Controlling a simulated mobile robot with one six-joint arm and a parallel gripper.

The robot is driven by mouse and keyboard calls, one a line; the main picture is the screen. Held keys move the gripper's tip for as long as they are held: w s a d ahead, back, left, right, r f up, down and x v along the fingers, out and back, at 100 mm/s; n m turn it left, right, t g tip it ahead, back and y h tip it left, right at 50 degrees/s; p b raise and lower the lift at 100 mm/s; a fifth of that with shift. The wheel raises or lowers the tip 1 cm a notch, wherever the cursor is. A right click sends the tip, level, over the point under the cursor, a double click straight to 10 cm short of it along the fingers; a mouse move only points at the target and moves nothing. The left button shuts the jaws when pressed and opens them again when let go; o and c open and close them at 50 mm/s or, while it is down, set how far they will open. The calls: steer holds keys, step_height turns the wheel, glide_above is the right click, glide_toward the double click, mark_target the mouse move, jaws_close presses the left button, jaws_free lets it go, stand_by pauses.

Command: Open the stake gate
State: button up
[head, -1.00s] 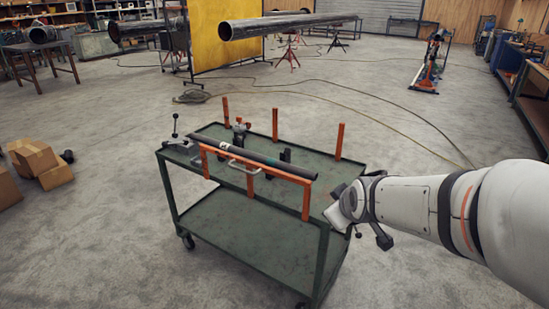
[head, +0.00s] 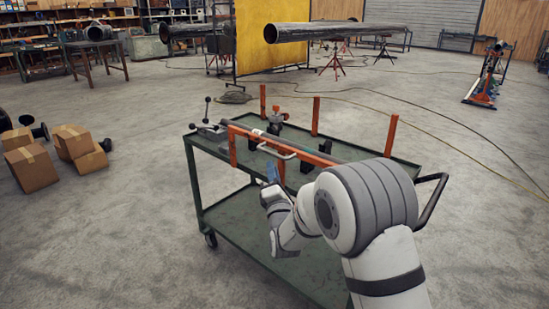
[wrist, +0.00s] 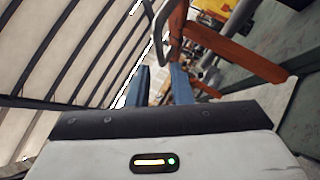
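The stake gate (head: 318,159) is an orange rail with posts along the near long side of the green cart (head: 209,150). A pale bent handle (head: 276,149) is fixed on its outer face. A dark pipe lies behind the rail, partly hidden. My gripper (head: 272,172) is just below and in front of the handle. It looks apart from the handle, though contact is hard to judge. In the wrist view, my gripper (wrist: 160,83) has two blue fingers with an open gap and nothing seen between them. Orange gate parts (wrist: 235,50) show beyond the fingertips.
Upright orange stakes (head: 315,116) stand along the cart's far side. A lever clamp (head: 207,120) sits at its left end, and a dark push handle (head: 431,201) at its right. Cardboard boxes (head: 33,169) lie on the floor to the left. Floor in front of the cart is clear.

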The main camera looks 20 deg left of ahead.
mark_target(271, 153)
steer(key=x, duration=0.7)
steer(key=shift+d, duration=0.1)
jaws_close()
stand_by(0.3)
